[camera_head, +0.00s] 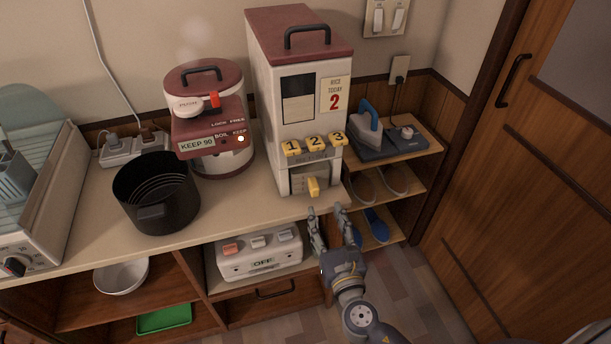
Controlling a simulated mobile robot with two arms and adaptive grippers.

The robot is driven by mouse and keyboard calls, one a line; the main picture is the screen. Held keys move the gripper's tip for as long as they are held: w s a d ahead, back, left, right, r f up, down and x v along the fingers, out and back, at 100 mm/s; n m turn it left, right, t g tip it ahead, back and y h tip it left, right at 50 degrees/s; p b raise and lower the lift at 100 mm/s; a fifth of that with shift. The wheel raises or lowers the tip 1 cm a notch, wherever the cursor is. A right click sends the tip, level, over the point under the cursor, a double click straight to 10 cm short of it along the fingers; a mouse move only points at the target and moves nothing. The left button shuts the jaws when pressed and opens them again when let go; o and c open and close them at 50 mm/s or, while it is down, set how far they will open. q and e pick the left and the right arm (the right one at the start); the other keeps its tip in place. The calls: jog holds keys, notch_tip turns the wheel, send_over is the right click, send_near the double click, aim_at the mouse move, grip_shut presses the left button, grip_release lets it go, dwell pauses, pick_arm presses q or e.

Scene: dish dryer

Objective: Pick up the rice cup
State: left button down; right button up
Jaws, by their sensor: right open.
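The tall white rice dispenser (264,120) with a dark red lid stands on the counter. In the opening at its base sits what looks like the rice cup, with a yellow handle (313,187) facing out. Most of the cup's body is hidden inside the opening. My right gripper (327,209) is open and empty, just in front of and below the yellow handle, near the counter's front edge. Its fingers point up toward the dispenser and appear apart from the handle. My left gripper is not in view.
A black pot (157,196) and a red-and-white rice cooker (222,150) stand left of the dispenser. A shelf with a blue iron (368,128) and slippers is at right. A white power box (258,262) sits below the counter. Floor (395,268) shows at lower right.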

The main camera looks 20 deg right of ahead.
aim_at(316, 195)
jog(key=w, duration=0.3)
jog(key=shift+w+d, duration=0.1)
jog(key=shift+w, duration=0.15)
jog(key=shift+w+r+p, duration=0.1)
jog(key=shift+w+p, duration=0.3)
jog(key=shift+w, duration=0.15)
jog(key=w, duration=0.4)
jog(key=shift+w+a+p, duration=0.15)
jog(key=shift+a+p, duration=0.15)
grip_shut()
